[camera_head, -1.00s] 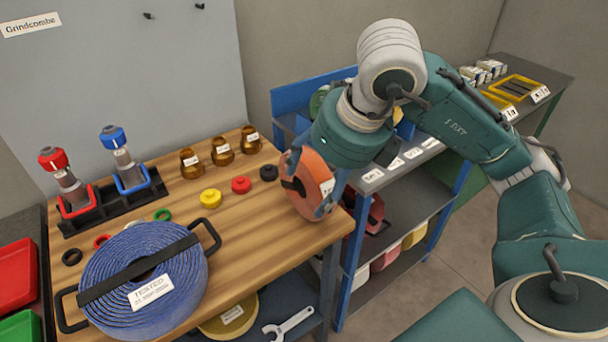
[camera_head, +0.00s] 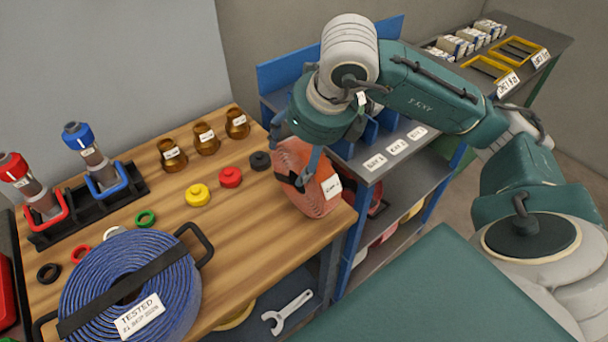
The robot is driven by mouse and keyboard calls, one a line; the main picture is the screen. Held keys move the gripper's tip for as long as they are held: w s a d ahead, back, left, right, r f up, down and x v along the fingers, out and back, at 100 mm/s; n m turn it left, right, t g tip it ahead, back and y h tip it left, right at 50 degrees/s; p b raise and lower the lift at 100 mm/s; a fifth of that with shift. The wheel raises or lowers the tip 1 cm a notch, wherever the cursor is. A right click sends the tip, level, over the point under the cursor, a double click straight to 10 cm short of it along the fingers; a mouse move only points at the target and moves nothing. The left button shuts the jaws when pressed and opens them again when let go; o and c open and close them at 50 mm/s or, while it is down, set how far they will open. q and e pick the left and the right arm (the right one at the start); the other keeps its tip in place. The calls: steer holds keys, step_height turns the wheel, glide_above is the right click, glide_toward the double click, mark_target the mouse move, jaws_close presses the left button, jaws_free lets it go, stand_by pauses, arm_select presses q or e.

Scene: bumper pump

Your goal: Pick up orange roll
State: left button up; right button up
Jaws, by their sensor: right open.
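The orange roll (camera_head: 308,180) stands on edge at the right end of the wooden workbench (camera_head: 240,245), with a dark strap and a white label. My right gripper (camera_head: 296,168) is open over the roll, coming down from above. One finger shows against the roll's front face; the other is mostly hidden at its far left side. I cannot tell whether the fingers touch the roll. My left gripper is not in view.
A blue hose coil (camera_head: 130,290) with black handles lies at the bench's front left. Yellow, red and black caps (camera_head: 230,177) and brass fittings (camera_head: 206,138) stand near the roll. A blue shelf rack (camera_head: 400,185) is right of the bench.

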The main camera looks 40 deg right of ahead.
steer(key=x, duration=0.2)
steer(key=p+x, duration=0.1)
steer(key=shift+s+a+f, duration=0.1)
steer(key=shift+f, duration=0.35)
steer(key=shift+w+f, duration=0.2)
steer(key=shift+f, duration=0.2)
steer(key=c, duration=0.8)
jaws_close()
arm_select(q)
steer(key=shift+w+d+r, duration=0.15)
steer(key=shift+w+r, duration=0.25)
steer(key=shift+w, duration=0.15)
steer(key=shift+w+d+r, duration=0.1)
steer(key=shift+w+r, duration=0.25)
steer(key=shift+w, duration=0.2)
arm_select(e)
steer(key=shift+w+r, duration=0.1)
